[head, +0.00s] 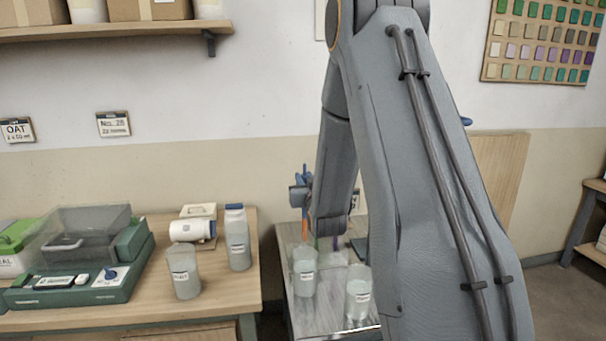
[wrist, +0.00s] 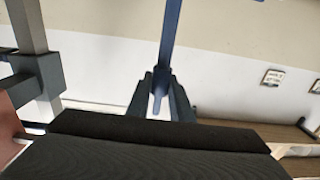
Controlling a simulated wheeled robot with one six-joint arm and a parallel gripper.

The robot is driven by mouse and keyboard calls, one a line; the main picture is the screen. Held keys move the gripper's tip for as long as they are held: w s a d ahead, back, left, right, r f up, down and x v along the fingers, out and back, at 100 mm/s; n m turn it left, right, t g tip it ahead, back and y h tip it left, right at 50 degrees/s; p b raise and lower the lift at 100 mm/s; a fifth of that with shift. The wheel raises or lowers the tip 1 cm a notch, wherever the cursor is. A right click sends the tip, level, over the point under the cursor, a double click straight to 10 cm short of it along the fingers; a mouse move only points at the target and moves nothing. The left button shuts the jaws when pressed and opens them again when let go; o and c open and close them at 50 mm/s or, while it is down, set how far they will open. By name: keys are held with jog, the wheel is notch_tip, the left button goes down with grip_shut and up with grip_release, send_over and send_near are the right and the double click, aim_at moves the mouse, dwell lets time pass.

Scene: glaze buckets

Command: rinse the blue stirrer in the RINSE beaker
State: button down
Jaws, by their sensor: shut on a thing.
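My gripper (wrist: 160,98) is shut on the blue stirrer (wrist: 169,40), which runs up between its two fingers in the wrist view. In the head view the blue stirrer (head: 305,174) sticks up at my gripper (head: 301,194), above the metal-topped table. One beaker (head: 304,273) stands on that table below the gripper, and another beaker (head: 358,302) stands to its right. A third beaker (head: 184,272) stands on the wooden table at left. Their labels are too small to read, so I cannot tell which is RINSE. The stirrer's lower end is not clear.
The wooden table (head: 232,290) holds a green machine (head: 85,290), a white bottle (head: 237,240) and a lying jar (head: 190,231). A gap separates the two tables.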

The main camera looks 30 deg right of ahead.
aim_at(305, 234)
jog(key=shift+w+a, duration=0.15)
jog(key=shift+d+f+b, duration=0.25)
jog(key=shift+f+b, duration=0.1)
jog(key=shift+f, duration=0.1)
jog(key=shift+f+b, duration=0.35)
jog(key=shift+f, duration=0.35)
jog(key=shift+f+b, duration=0.45)
jog(key=shift+f, duration=0.5)
jog(key=shift+s, duration=0.2)
jog(key=shift+f+b, duration=0.1)
jog(key=shift+b, duration=0.4)
jog(key=shift+f+b, duration=6)
jog(key=shift+f, duration=2)
jog(key=shift+r, duration=0.1)
